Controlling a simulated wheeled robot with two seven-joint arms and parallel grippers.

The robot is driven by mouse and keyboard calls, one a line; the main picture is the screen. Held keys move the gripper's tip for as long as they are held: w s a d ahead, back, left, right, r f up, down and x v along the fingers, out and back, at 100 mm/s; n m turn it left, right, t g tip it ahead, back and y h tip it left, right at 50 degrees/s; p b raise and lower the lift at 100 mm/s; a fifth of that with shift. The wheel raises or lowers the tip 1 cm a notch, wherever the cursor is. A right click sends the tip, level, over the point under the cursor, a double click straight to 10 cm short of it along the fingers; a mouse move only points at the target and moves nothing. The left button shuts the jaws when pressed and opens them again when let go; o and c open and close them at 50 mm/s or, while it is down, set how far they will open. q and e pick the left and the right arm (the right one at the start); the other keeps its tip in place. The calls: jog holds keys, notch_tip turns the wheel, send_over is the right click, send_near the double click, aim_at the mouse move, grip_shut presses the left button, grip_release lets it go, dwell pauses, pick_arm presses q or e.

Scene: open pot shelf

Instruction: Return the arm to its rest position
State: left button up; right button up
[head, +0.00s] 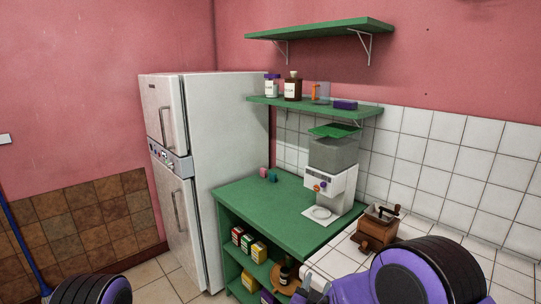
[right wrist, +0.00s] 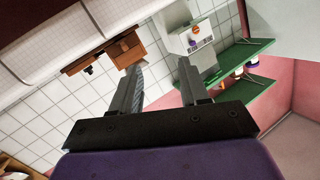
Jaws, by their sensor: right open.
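My right gripper (right wrist: 158,68) shows in the right wrist view with its two grey fingers spread apart and nothing between them. Past its fingertips, the wooden coffee grinder (right wrist: 105,54) lies on one side and the white machine (right wrist: 190,40) on the other, both apart from the fingers. In the head view my right arm, purple and black, fills the bottom right, and its fingers are not clearly seen. A bit of my left arm shows at the bottom left corner; the left gripper is out of view.
A green counter (head: 262,207) with open shelves holds the white machine (head: 331,187); the wooden grinder (head: 378,229) stands on a tiled top close to my right arm. Green wall shelves (head: 365,109) hang above. A white fridge (head: 235,130) stands left; the floor (head: 130,284) before it is clear.

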jog(key=s+d+f+n+g+y, duration=0.1)
jog(key=s+d+f+g+y, duration=0.15)
jog(key=s+d+f, duration=0.45)
jog(key=s+d+f+g+y, duration=0.1)
jog(key=s+d+f+g, duration=0.25)
jog(key=s+f, duration=0.7)
jog(key=s+d+f+g+b, duration=0.1)
jog(key=s+d+f+g, duration=0.2)
jog(key=s, duration=0.6)
jog(key=s+d+f+g, duration=0.3)
jog(key=s+d+f, duration=0.1)
jog(key=s, duration=0.6)
jog(key=shift+s+d+f+h+b, duration=0.15)
jog(key=shift+d+f+h+b, duration=0.2)
jog(key=shift+b, duration=0.05)
